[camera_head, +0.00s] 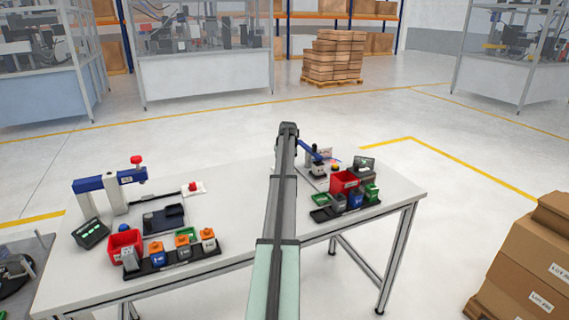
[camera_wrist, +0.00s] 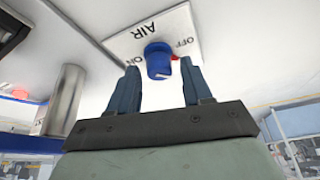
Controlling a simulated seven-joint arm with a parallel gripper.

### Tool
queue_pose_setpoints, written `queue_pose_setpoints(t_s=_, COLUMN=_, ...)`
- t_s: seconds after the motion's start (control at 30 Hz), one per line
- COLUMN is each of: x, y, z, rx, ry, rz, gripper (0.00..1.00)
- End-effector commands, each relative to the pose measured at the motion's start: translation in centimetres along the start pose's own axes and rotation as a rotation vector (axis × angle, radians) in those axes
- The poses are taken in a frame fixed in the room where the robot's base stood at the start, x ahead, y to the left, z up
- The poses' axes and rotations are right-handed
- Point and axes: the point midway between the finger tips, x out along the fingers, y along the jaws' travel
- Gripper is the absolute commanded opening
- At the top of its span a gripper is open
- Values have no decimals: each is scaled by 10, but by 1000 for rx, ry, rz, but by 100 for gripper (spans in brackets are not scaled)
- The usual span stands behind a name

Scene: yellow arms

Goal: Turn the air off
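In the wrist view a white plate (camera_wrist: 125,48) marked AIR, ON and OFF carries a blue knob (camera_wrist: 158,58). The lettering appears upside down. A pale mark shows on the knob's near end, and a small red mark (camera_wrist: 176,58) sits beside it near OFF. Which label the knob points to is hard to tell. My gripper (camera_wrist: 160,68) is open, with one fingertip on each side of the knob and a visible gap on both sides. In the head view my arm hides my gripper, and I cannot make out the knob clearly.
A metal post (camera_wrist: 64,98) stands left of the plate in the wrist view. In the head view, a red bin (camera_head: 343,182) and several small containers stand on the table's right part. A blue-armed fixture (camera_head: 110,181) stands on the left part. The table's middle is fairly clear.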

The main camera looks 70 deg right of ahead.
Motion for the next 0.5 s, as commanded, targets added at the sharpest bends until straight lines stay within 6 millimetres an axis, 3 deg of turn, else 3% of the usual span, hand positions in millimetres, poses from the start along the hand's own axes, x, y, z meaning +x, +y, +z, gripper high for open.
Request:
queue_pose_setpoints(t_s=0.33, x=-2, y=0, z=0, rx=1, ry=1, rz=0, gripper=54)
queue_pose_setpoints(t_s=0.5, x=-19, y=0, z=0, rx=1, ry=1, rz=0, gripper=54)
